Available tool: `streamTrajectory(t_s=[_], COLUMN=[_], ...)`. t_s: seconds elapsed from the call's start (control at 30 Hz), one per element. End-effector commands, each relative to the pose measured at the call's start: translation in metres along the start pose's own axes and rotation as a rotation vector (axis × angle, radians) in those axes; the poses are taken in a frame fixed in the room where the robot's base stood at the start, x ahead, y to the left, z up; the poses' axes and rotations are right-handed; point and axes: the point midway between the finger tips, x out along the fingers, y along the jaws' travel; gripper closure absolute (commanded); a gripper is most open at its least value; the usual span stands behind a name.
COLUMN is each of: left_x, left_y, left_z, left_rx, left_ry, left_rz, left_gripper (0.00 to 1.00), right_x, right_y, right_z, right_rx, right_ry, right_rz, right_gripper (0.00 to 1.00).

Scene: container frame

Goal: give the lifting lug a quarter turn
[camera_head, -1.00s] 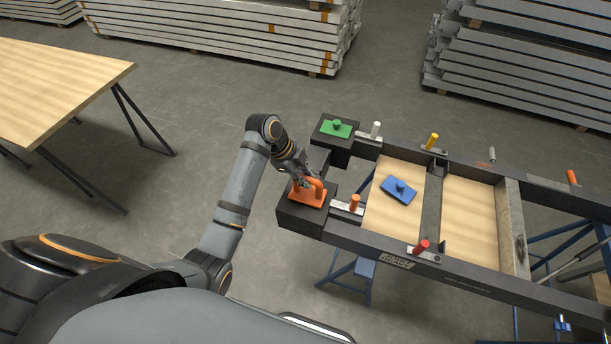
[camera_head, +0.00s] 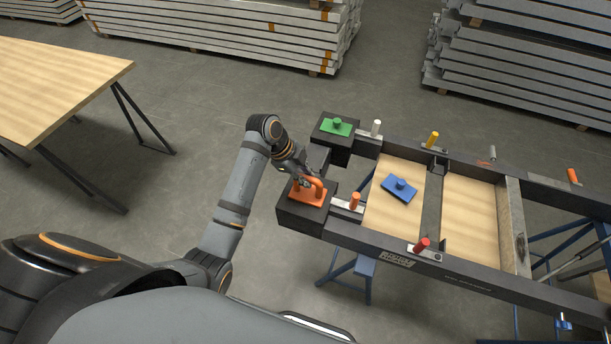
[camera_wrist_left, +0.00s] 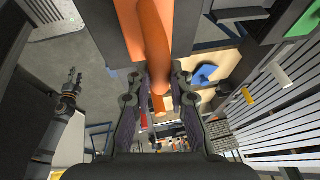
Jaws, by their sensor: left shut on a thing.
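The lifting lug (camera_head: 307,195) is an orange plate with an upright loop handle, on the black corner block at the near left end of the frame. My left gripper (camera_head: 312,184) reaches down from above and is shut on the handle. In the left wrist view the orange bar of the lug (camera_wrist_left: 156,45) runs between the two fingers (camera_wrist_left: 158,88). The fingers partly hide the handle in the head view. My right gripper (camera_wrist_left: 76,76) shows small at the left of the wrist view, its fingers apart and empty.
A green plate with a knob (camera_head: 337,127) sits on the far corner block. A blue plate (camera_head: 399,188) lies on the wood panel. Orange (camera_head: 355,201), white (camera_head: 376,129), yellow (camera_head: 432,139) and red (camera_head: 422,244) upright handles stand along the frame. A wooden table (camera_head: 60,85) is at left.

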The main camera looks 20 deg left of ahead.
Motion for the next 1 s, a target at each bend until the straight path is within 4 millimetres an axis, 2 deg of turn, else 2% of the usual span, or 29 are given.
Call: streamTrajectory(t_s=[1.0], left_x=[0.001], left_y=[0.005], left_z=[-0.001], left_rx=[-0.319], left_ry=[-0.071], left_rz=[-0.122], left_gripper=[1.0], right_x=[-0.046], right_y=[0.004], right_z=[-0.005], right_rx=[0.0], right_ry=[0.0], right_rz=[0.0], right_gripper=[0.6])
